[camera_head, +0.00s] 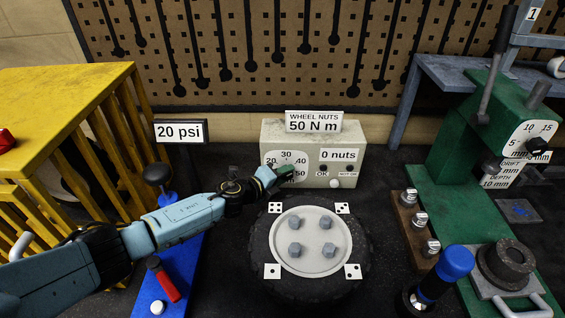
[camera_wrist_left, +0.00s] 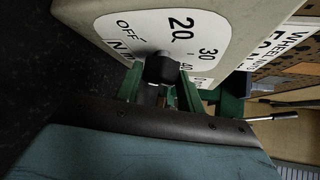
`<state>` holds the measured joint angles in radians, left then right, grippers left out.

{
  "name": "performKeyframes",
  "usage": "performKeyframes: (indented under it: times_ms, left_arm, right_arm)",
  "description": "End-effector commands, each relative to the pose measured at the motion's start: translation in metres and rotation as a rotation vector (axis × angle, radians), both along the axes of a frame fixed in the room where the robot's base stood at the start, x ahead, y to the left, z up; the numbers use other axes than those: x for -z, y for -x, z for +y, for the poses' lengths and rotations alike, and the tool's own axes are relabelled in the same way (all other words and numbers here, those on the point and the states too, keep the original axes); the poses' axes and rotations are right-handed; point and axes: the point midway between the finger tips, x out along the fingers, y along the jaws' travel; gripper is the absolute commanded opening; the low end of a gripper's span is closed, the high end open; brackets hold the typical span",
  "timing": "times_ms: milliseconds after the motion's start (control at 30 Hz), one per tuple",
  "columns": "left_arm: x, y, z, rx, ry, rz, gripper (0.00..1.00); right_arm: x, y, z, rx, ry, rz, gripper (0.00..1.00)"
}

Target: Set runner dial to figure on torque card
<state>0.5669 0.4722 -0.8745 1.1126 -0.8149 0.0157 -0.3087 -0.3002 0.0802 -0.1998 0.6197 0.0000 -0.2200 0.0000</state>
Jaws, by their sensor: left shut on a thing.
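The runner is a beige box (camera_head: 340,150) at the back centre, with a white dial face marked OFF, 20, 30, 40 and 50. The torque card (camera_head: 313,121) on top reads "WHEEL NUTS 50 N m". In the left wrist view the green fingers are shut on the dark runner dial knob (camera_wrist_left: 160,68), in front of the face (camera_wrist_left: 185,40). I cannot tell which figure the knob points at. My right gripper is out of view.
A wheel with several nuts (camera_head: 310,240) lies in front of the box. A yellow stand (camera_head: 70,110) is at left, a "20 psi" card (camera_head: 180,131) behind, and a green press (camera_head: 470,140) at right.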

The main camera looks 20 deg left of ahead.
Motion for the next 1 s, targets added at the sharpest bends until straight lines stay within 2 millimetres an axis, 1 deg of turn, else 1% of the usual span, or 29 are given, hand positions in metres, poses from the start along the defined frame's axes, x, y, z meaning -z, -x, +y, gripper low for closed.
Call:
performKeyframes:
  times_ms: [33, 100, 300, 400, 600, 1000]
  left_arm:
    - [-0.009, -0.001, 0.000, 0.001, -0.034, 0.009, 0.16]
    - [-0.009, -0.001, 0.000, 0.000, -0.077, 0.022, 0.16]
    - [-0.009, -0.002, -0.001, 0.000, -0.207, 0.056, 0.16]
    - [-0.009, -0.003, -0.001, 0.001, -0.271, 0.073, 0.15]
    - [-0.008, -0.003, -0.002, -0.001, -0.398, 0.108, 0.15]
    - [-0.008, -0.004, -0.005, -0.002, -0.665, 0.186, 0.15]
  right_arm:
    - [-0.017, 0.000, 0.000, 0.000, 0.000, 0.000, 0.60]
    - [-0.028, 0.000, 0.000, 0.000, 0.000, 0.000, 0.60]
    - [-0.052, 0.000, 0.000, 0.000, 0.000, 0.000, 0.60]
    - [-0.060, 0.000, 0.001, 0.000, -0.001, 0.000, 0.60]
    - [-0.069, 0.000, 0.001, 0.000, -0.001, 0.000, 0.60]
    - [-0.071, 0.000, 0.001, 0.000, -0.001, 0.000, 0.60]
